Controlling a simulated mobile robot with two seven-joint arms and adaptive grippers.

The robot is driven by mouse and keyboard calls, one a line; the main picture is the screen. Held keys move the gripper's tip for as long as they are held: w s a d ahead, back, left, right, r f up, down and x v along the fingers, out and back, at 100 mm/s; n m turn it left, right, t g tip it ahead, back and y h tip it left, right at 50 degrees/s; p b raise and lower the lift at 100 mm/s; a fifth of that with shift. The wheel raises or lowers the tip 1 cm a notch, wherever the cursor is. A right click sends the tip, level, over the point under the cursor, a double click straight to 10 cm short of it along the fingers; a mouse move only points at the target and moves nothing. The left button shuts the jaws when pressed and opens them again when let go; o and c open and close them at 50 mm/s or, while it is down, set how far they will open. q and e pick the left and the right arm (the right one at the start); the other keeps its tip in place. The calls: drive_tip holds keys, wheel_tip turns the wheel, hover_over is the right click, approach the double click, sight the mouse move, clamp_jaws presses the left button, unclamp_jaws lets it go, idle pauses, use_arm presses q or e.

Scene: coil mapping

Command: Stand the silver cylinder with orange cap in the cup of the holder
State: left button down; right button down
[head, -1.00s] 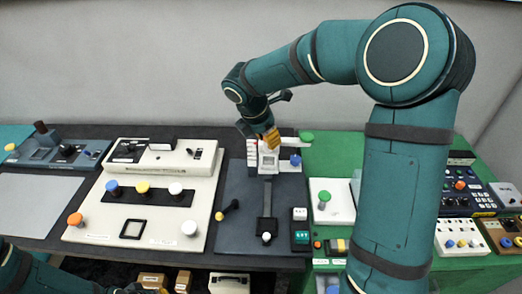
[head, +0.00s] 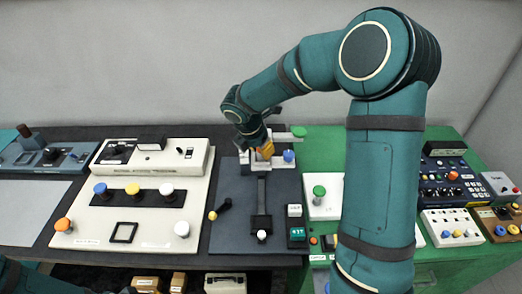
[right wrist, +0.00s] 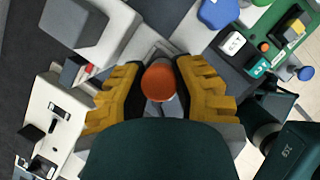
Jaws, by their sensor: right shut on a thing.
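The silver cylinder with orange cap (right wrist: 158,82) is between the yellow fingers of my right gripper (right wrist: 160,92) in the right wrist view. The gripper is shut on it; the cap faces the camera and a little of the silver body shows below. In the head view my right gripper (head: 263,149) is low over the pale holder (head: 262,166) at the back of the dark grey board. The fingers hide the cylinder there. I cannot see the cup or tell whether the cylinder touches it. My left gripper is not in view; only a bit of its arm shows at lower left.
A blue knob (head: 289,156) and a green knob (head: 298,131) stand close to the holder. A cream panel (head: 100,235) with several coloured knobs is on the left. A green-topped table (head: 318,225) with control boxes is on the right. A lever (head: 262,236) stands in front.

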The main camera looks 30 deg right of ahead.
drive_tip(key=shift+f, duration=0.15)
drive_tip(key=shift+f, duration=0.15)
drive_tip(key=c, duration=0.9)
unclamp_jaws()
drive_tip(key=shift+o, duration=0.2)
drive_tip(key=shift+r, duration=0.2)
drive_tip(key=shift+a+r, duration=0.1)
drive_tip(key=shift+r, duration=0.2)
drive_tip(key=p+v, duration=0.2)
drive_tip(key=v, duration=0.9)
drive_tip(key=shift+a+r, duration=0.15)
drive_tip(key=shift+r, duration=0.05)
